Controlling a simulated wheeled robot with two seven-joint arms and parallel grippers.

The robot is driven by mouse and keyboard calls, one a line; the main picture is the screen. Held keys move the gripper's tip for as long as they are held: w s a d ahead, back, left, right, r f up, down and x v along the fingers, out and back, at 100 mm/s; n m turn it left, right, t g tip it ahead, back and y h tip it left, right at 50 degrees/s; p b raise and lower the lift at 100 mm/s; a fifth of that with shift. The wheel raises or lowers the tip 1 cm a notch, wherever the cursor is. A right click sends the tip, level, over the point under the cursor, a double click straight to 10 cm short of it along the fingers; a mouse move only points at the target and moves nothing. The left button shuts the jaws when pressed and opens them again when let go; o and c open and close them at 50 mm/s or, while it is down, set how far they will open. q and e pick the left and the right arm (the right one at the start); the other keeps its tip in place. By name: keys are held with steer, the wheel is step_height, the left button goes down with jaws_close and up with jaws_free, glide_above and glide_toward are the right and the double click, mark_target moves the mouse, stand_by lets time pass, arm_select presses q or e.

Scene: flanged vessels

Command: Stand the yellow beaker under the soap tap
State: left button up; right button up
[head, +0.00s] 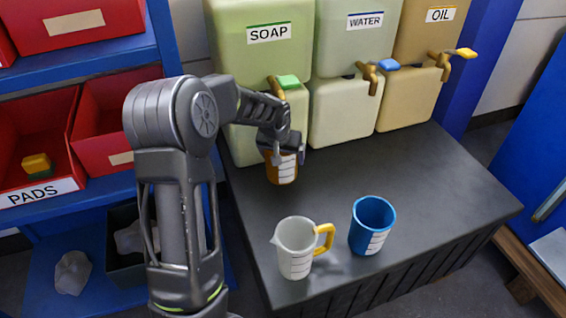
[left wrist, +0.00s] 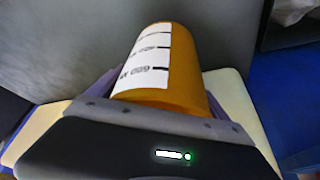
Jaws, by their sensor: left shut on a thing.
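The yellow beaker (head: 283,169) is in my left gripper (head: 282,150), in front of the soap container (head: 262,45). The beaker looks upright, with a white scale label on its side; it also fills the middle of the left wrist view (left wrist: 180,75). My left gripper is shut on it, with a finger on each side. The soap tap (head: 280,84) has a green handle and sits behind and above my wrist. My arm hides part of the tap and the beaker's rim. I cannot tell whether the beaker's base touches the bench. My right gripper is in neither view.
A white jug (head: 294,250) with a yellow handle and a blue beaker (head: 371,227) stand at the bench's front. Water (head: 343,35) and oil (head: 425,35) containers stand to the right of the soap. The dark bench top (head: 420,185) is clear at right.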

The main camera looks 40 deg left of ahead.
arm_select(q)
steer(key=shift+w+a, duration=0.1)
steer(key=shift+w, duration=0.1)
steer(key=shift+f+b, duration=0.45)
steer(key=shift+f, duration=1.25)
steer(key=shift+f, duration=0.15)
steer(key=o, duration=1.4)
steer(key=shift+o, duration=0.2)
steer(key=shift+s, duration=0.1)
